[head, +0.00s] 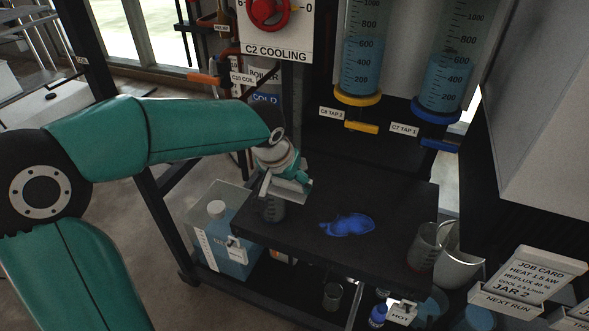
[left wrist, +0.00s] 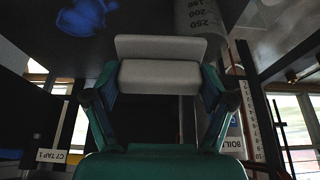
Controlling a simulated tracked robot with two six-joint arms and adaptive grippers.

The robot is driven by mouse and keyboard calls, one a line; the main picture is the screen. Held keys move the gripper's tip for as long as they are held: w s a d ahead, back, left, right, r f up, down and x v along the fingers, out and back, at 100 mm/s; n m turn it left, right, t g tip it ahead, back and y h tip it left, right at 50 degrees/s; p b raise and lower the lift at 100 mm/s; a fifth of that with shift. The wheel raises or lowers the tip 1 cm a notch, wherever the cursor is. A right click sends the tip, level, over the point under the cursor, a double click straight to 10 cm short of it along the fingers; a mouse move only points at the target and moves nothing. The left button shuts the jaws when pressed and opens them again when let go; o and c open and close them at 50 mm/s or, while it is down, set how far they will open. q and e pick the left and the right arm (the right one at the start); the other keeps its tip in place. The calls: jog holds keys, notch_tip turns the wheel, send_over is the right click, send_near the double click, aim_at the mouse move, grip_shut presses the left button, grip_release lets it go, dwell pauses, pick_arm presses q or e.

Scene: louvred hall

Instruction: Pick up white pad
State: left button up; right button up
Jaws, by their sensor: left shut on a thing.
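The white pad (head: 291,187) is at the tip of my left gripper (head: 280,180), above the left part of the black bench. In the left wrist view the pale pad (left wrist: 160,76) spans between the green finger linkages. My left gripper is shut on it. The pad looks clear of the bench top, though its exact height is hard to tell. My right gripper is not in view.
A blue spill (head: 347,224) lies on the black bench top (head: 385,195). A beaker (head: 272,209) stands just below the gripper. Glass and metal vessels (head: 427,245) stand at the bench's right edge. Blue-filled cylinders (head: 362,60) hang behind.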

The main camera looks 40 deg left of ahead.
pick_arm(q)
jog(key=s+d+r+g+p, duration=0.2)
jog(key=s+d+g, duration=0.1)
jog(key=s, duration=1)
jog(key=shift+s+d+h, duration=0.15)
jog(key=shift+s+h, duration=0.25)
